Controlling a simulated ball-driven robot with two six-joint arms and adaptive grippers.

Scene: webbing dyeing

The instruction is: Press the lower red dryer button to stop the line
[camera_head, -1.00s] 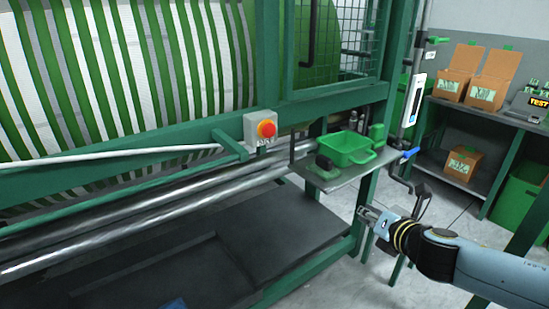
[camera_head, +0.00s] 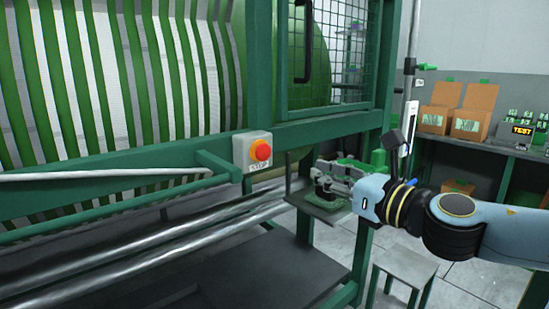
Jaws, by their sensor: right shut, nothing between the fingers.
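The red button (camera_head: 260,150) sits on a light grey box with a yellow ring and a label under it. The box (camera_head: 243,153) is fixed to the green frame of the dryer, near the middle of the head view. My right gripper (camera_head: 318,172) comes in from the right, shut and empty, its fingers pointing left. It is to the right of the button and slightly lower in the picture, apart from it. My left gripper is not in view.
A small shelf (camera_head: 330,212) is fixed to the frame beneath my right gripper, which hides the green tray on it. Green frame posts and a rail (camera_head: 210,165) stand near the button. Cardboard boxes (camera_head: 470,112) stand on a bench at the back right.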

